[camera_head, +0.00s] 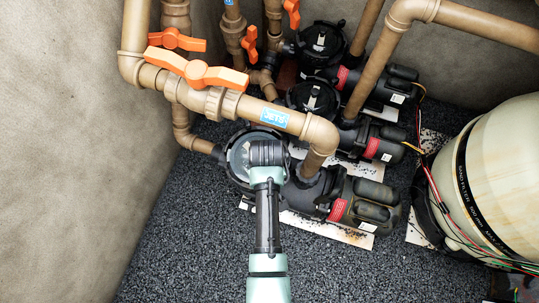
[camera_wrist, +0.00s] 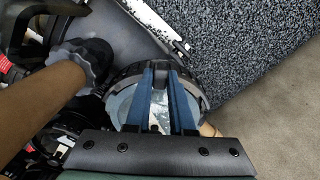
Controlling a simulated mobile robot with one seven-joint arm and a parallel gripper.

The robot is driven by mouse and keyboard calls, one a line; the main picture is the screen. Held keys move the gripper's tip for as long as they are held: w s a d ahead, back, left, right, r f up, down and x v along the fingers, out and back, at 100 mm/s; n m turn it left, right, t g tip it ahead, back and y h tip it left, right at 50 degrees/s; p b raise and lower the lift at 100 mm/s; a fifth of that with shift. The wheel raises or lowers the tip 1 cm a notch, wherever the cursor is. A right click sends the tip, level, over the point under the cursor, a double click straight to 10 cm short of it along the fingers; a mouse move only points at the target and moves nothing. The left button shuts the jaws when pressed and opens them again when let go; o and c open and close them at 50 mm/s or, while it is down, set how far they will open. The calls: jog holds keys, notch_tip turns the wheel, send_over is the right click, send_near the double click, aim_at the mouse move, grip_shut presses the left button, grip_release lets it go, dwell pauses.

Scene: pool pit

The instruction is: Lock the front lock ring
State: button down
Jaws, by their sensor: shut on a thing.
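The front lock ring (camera_head: 229,168) is a black ring around the clear lid of the nearest pump. My arm comes down over it from the front and hides its right part in the head view. In the wrist view the ring (camera_wrist: 196,90) surrounds the pale clear lid (camera_wrist: 120,108). My gripper (camera_wrist: 161,76) has its two blue fingers over the lid, with the tips on either side of a black lug at the ring's far edge. It is shut on that lug. The fingertips are hidden in the head view. I cannot tell the ring's locking angle.
A brown pipe (camera_head: 320,142) rises beside the front pump, close to my wrist. Orange valve handles (camera_head: 197,74) sit on the pipes above. Two more pumps with black lids (camera_head: 313,97) stand behind. A cream filter tank (camera_head: 500,180) stands right. Dark gravel at front left is clear.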

aim_at(247, 186)
jog(key=shift+s+a+m+p, duration=0.1)
jog(key=shift+a+m+p, duration=2.3)
jog(key=shift+a+m, duration=0.55)
jog(key=w+a+m, duration=0.3)
jog(key=a+m, duration=0.2)
jog(key=m, duration=0.3)
jog(key=shift+w, duration=0.4)
jog(key=shift+w+a+m, duration=0.15)
jog(key=shift+m, duration=0.1)
jog(key=c, duration=0.8)
grip_release()
